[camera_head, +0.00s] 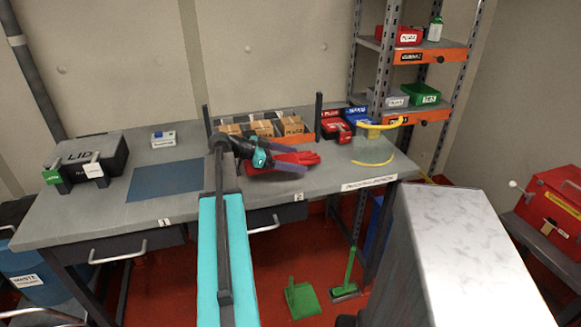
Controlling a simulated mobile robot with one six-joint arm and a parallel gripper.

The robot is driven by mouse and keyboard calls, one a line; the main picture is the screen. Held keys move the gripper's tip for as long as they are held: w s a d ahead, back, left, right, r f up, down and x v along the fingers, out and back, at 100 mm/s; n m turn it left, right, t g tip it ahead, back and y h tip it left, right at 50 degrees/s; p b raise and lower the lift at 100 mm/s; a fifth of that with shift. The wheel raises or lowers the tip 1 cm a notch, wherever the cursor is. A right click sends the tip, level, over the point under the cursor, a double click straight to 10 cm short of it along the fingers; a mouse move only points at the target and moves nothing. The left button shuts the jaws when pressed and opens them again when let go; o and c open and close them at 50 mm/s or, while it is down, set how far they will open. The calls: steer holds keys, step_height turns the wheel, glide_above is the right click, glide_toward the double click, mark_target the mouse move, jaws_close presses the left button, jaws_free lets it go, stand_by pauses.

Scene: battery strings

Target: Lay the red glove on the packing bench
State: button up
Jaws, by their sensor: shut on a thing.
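The red glove (308,158) is at the right part of the grey packing bench (90,219). My gripper (292,158) is shut on the glove, with one dark finger above it and one in front of it. The glove's fingers point right and its cuff end is partly behind my gripper. The glove appears over the bench top or resting on it; I cannot tell whether it touches.
Several cardboard boxes (262,128) stand behind the glove. A blue mat (166,179) and black case (88,158) lie left. The bench between mat and glove is partly hidden by my arm.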

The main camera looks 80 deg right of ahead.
steer(key=shift+w+d, duration=0.3)
steer(key=shift+w, duration=0.1)
steer(key=shift+f+p, duration=0.5)
steer(key=shift+f, duration=1.3)
steer(key=o, duration=1.1)
steer(key=shift+a, duration=0.1)
steer(key=b+v, duration=0.1)
steer(key=v, duration=0.9)
steer(key=shift+w+b, duration=0.2)
steer(key=shift+b, duration=0.2)
steer(key=shift+v, duration=0.8)
steer(key=shift+r, duration=0.15)
